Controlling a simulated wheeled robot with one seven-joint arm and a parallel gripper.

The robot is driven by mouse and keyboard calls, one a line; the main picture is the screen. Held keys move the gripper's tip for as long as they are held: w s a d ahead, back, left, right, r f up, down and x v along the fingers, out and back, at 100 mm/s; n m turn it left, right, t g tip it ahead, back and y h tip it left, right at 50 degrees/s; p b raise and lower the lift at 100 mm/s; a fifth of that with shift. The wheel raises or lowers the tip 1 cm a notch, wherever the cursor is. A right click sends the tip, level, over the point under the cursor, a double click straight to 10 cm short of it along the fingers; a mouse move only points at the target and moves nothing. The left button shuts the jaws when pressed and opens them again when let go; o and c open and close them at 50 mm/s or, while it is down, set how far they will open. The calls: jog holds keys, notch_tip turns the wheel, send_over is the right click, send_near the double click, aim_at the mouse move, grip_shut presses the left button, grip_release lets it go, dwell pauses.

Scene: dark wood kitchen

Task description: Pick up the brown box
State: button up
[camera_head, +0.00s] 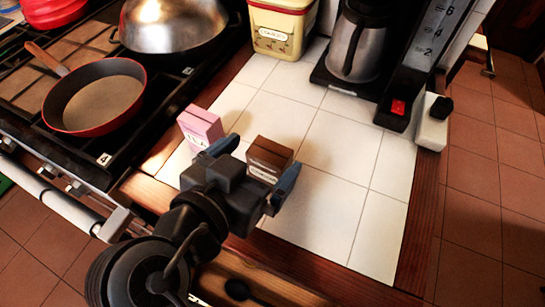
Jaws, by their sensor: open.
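The brown box (270,154) stands on the white tiled counter (330,205), near its front edge. It has a pale label low on its side. My gripper (256,160) is open, with one blue-tipped finger on the left of the box and the other on its right. The gripper body hides part of the box's near side. I cannot tell whether the fingers touch it.
A pink box (201,126) stands just left of the gripper. A coffee maker (360,45) and a yellow tin (281,27) are at the back. A red pan (97,97) and a metal lid (172,24) sit on the stove. The tiles at right front are clear.

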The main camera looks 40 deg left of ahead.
aim_at(269, 152)
jog(key=shift+p+x, duration=0.55)
jog(key=shift+x, duration=2.15)
jog(key=shift+d+f, duration=0.1)
jog(key=shift+f, duration=0.05)
jog(key=c, duration=1.1)
